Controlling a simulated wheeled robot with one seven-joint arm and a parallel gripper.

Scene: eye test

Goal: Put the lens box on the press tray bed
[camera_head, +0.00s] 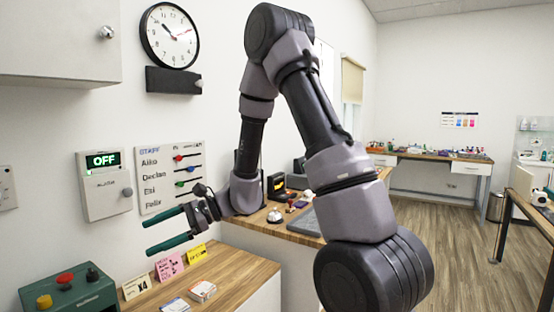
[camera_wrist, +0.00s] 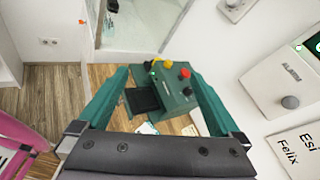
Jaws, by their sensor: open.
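My gripper (camera_head: 148,237) has two teal fingers spread wide with nothing between them, in the air above the wooden counter. A green press (camera_head: 68,292) with red, yellow and black knobs stands at the lower left of the head view. In the wrist view the press (camera_wrist: 176,98) shows between the fingers, with a flat black tray bed (camera_wrist: 144,100) on its left side. The bed looks empty. A small white box (camera_head: 202,291) with printed marks, likely the lens box, lies on the counter right of the press; its label is too small to read.
A flat card (camera_head: 175,306) lies beside the small box. Yellow and pink note cards (camera_head: 169,266) stand along the counter's back edge. A wall panel (camera_head: 104,186) reads OFF, next to a name board (camera_head: 171,178). The counter's right part (camera_head: 245,268) is clear.

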